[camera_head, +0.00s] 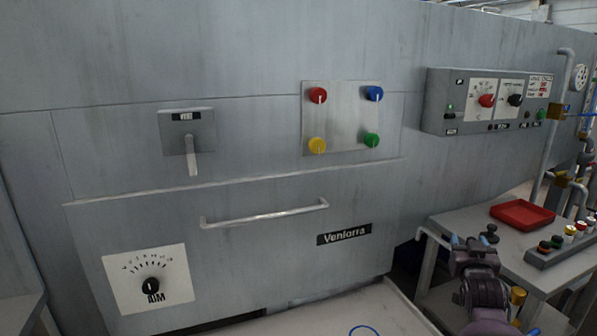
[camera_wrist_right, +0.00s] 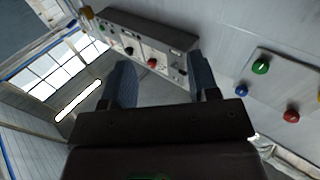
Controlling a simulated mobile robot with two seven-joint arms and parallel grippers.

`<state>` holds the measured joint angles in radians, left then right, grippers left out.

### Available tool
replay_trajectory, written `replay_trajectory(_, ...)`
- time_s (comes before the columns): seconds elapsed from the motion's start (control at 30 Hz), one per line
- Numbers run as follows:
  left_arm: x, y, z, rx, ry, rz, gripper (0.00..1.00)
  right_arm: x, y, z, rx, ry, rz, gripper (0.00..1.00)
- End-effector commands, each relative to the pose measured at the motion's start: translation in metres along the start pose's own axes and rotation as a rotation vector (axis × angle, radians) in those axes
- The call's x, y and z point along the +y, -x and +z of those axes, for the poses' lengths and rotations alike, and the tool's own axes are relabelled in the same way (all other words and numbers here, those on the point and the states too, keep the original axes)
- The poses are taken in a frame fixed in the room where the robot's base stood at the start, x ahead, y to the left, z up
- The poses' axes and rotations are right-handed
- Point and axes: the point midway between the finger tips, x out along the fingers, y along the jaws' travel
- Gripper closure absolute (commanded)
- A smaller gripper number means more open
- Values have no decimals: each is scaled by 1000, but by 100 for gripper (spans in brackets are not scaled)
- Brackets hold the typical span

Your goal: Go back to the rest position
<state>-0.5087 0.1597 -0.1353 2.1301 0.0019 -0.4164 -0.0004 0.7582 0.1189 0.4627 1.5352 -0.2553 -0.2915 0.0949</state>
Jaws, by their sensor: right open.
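My right gripper (camera_head: 474,240) is at the lower right of the head view, in front of the side table. In the right wrist view its two dark blue fingers stand apart, and the gripper (camera_wrist_right: 162,80) is open with nothing between them. It is apart from the machine's front. My left gripper shows in neither view.
A big grey machine has a panel of coloured knobs (camera_head: 341,118), a lever (camera_head: 192,150), a drawer handle (camera_head: 265,216) and a dial (camera_head: 150,285). A control box (camera_head: 488,101) hangs on the right. A side table holds a red tray (camera_head: 522,215) and a button box (camera_head: 568,242).

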Motion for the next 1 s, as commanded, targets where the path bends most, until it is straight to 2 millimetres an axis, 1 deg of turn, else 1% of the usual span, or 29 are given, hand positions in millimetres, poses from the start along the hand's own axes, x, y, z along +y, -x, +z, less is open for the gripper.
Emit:
replay_trajectory(0.03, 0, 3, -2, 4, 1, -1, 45, -2, 11, -4, 3, 13, -16, 45)
replay_trajectory(0.17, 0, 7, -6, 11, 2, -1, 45, -10, 41, 0, -9, 42, -64, 45)
replay_trajectory(0.37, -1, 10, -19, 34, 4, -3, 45, -22, 107, 18, -57, 87, -156, 45)
replay_trajectory(0.4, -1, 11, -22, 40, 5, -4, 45, -24, 121, 23, -70, 94, -174, 45)
replay_trajectory(0.47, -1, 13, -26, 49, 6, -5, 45, -27, 142, 30, -91, 102, -202, 45)
replay_trajectory(0.5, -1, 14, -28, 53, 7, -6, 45, -29, 157, 35, -105, 106, -219, 45)
replay_trajectory(0.67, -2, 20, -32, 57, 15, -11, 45, -34, 218, 57, -177, 114, -284, 45)
replay_trajectory(0.7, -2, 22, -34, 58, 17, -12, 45, -34, 234, 62, -196, 114, -300, 45)
replay_trajectory(0.87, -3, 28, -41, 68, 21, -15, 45, -34, 298, 82, -279, 107, -352, 45)
replay_trajectory(0.9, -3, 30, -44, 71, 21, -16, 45, -34, 315, 86, -302, 104, -363, 45)
replay_trajectory(0.97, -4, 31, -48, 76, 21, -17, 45, -32, 340, 93, -337, 99, -378, 45)
replay_trajectory(1.0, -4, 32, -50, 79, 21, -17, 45, -31, 356, 98, -361, 97, -386, 45)
